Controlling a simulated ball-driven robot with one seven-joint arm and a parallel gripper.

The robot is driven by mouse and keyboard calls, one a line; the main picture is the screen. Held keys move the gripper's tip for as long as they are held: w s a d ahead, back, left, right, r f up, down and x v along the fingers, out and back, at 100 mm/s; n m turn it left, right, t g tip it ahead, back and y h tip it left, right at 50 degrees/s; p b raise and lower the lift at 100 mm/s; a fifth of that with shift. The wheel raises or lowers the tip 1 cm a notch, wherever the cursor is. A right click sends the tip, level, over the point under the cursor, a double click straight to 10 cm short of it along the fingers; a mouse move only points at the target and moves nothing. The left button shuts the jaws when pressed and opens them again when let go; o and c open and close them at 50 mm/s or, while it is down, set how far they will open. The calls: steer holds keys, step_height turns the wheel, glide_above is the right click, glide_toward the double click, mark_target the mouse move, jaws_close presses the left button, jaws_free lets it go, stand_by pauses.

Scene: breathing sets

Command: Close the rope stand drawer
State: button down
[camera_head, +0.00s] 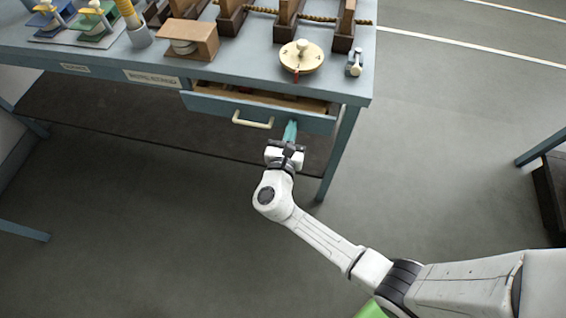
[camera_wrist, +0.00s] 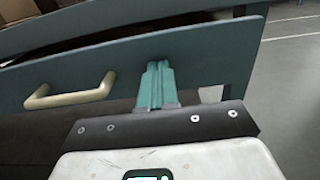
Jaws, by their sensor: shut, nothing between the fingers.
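The drawer (camera_head: 310,123) is a blue-grey front under the right end of the workbench top. It stands partly open, and its wooden inside (camera_head: 300,101) shows behind the front. Its cream handle (camera_head: 252,121) is left of my gripper. My gripper (camera_head: 291,127) has teal fingers, shut and empty, at the drawer front right of the handle. In the wrist view the fingers (camera_wrist: 156,72) overlap the drawer front (camera_wrist: 205,60), with the handle (camera_wrist: 70,93) to their left. I cannot tell whether the fingertips touch the front.
The workbench top (camera_head: 340,85) carries wooden rope stands (camera_head: 287,22), a round cream disc (camera_head: 301,58) and a small metal piece (camera_head: 354,63) near its right end. A bench leg (camera_head: 338,155) stands right of my gripper. A dark lower shelf (camera_head: 150,120) lies below.

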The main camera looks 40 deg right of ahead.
mark_target(296, 112)
steer(key=b+x, duration=0.2)
steer(key=x, duration=0.3)
steer(key=shift+w+d+f, duration=0.1)
steer(key=shift+d, duration=0.05)
steer(key=shift+w+d, duration=0.15)
steer(key=shift+w+d+r, duration=0.1)
steer(key=shift+d+r, duration=0.05)
steer(key=shift+r, duration=0.15)
